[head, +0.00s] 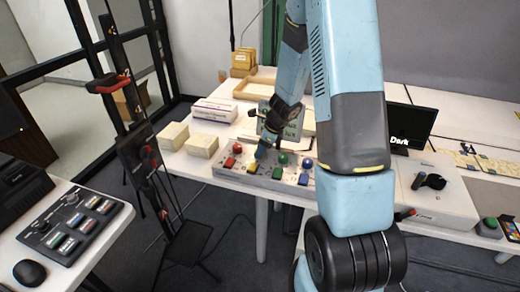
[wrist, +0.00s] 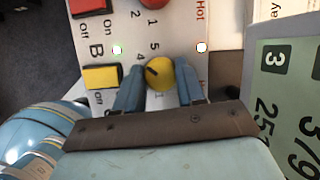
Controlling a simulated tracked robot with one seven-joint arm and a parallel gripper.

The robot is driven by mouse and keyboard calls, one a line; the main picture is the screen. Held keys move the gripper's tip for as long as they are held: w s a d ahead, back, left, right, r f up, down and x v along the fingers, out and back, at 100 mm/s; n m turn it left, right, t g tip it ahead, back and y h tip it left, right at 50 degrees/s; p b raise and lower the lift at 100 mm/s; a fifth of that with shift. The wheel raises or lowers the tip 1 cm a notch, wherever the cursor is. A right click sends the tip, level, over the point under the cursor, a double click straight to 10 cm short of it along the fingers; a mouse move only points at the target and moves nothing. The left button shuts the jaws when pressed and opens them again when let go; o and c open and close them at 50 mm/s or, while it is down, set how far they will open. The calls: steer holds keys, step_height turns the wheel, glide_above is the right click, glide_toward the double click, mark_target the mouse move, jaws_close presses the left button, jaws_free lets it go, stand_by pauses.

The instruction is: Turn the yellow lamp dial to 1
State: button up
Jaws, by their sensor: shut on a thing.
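The yellow lamp dial (wrist: 160,74) is a round knob on the pale control panel (wrist: 115,20). A short dark mark on it points up and left in the wrist view, toward the printed 4 and 5. My gripper (wrist: 159,86) is shut on the dial, with one blue finger at each side. The yellow On/Off switch (wrist: 102,77) sits left of it, by the letter B. In the head view my gripper (head: 262,149) is over the panel (head: 218,171) and largely hides the dial.
A red dial (wrist: 152,2) and red switch (wrist: 90,5) are beside the yellow ones. Green (head: 283,158) and blue (head: 307,163) dials stand to the right in the head view. A calendar-like display (wrist: 285,90) stands close behind the panel. Cream boxes (head: 201,145) lie to the left.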

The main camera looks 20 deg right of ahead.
steer(key=shift+w, duration=0.1)
steer(key=shift+w+n, duration=0.1)
steer(key=shift+n, duration=0.3)
steer(key=shift+d+n+g, duration=0.1)
steer(key=shift+n+g, duration=0.3)
steer(key=shift+n, duration=0.2)
steer(key=n, duration=0.2)
steer(key=n+g, duration=0.1)
steer(key=n, duration=0.1)
steer(key=shift+w+g, duration=0.2)
steer(key=shift+g, duration=0.1)
steer(key=n+g, duration=0.1)
steer(key=n, duration=0.2)
steer(key=n+g, duration=0.1)
steer(key=n, duration=0.2)
steer(key=shift+w+n, duration=0.2)
steer(key=shift+n, duration=0.2)
steer(key=n, duration=0.1)
steer(key=n+g+h, duration=0.1)
steer(key=n, duration=0.3)
steer(key=shift+a+g+h, duration=0.25)
steer(key=shift+g+h, duration=0.15)
steer(key=n, duration=0.2)
steer(key=n+h, duration=0.1)
steer(key=n, duration=0.2)
steer(key=shift+a+g+h, duration=0.15)
steer(key=shift+g+h, duration=0.15)
steer(key=shift+n+h, duration=0.3)
steer(key=shift+n, duration=0.3)
steer(key=shift+s, duration=0.1)
